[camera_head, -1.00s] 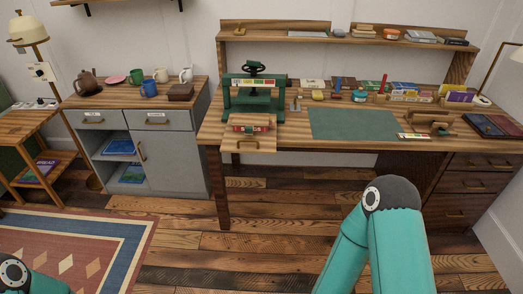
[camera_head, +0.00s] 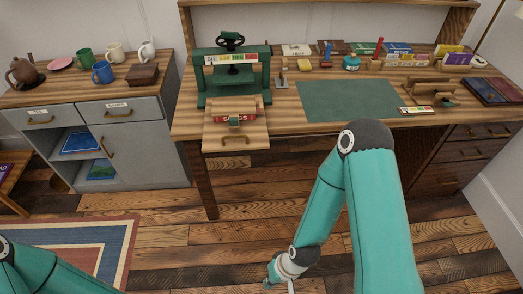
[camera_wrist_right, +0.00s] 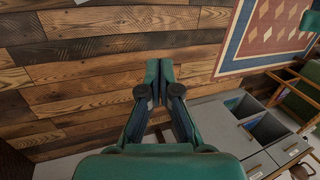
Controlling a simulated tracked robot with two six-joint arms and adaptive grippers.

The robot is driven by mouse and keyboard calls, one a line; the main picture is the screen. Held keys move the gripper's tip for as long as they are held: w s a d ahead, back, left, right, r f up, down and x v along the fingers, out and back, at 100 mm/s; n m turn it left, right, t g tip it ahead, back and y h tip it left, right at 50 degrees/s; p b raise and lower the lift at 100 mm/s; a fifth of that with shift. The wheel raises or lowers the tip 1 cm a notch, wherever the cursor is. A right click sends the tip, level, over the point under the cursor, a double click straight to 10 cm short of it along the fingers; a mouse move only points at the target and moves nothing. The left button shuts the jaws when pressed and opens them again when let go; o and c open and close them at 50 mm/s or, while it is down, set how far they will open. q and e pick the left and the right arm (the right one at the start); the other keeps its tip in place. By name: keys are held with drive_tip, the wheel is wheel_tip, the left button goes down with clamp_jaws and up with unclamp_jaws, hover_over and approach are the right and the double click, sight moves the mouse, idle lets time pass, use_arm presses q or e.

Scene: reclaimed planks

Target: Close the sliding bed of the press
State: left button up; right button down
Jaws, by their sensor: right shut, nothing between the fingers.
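The green press (camera_head: 265,75) stands on the left part of the wooden workbench, with a black handwheel on top. Its wooden sliding bed (camera_head: 216,140) is pulled out toward me and sticks out past the bench's front edge. A brass handle (camera_head: 236,141) is on the bed's front. A red block with pale letters (camera_head: 240,117) lies on the bed. My right gripper (camera_wrist_right: 158,72) is shut and empty over the floor in the right wrist view, well away from the bed. My left arm shows at the bottom left, but its gripper is out of frame.
A green mat (camera_head: 350,101) lies on the bench right of the press, with stamps, jars and small boxes behind it. A grey cabinet (camera_head: 150,140) with mugs stands at the left. The floor before the bench is clear.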

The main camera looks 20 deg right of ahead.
drive_tip(key=m+t+h+b, duration=0.9)
drive_tip(key=m+t+b, duration=0.9)
drive_tip(key=b, duration=1.1)
approach(263, 148)
drive_tip(key=shift+m+g, duration=0.6)
drive_tip(key=x, duration=0.4)
drive_tip(key=r+x, duration=0.1)
drive_tip(key=x, duration=0.2)
drive_tip(key=shift+w+r, duration=0.1)
drive_tip(key=shift+w, duration=0.05)
drive_tip(key=shift+a, duration=0.1)
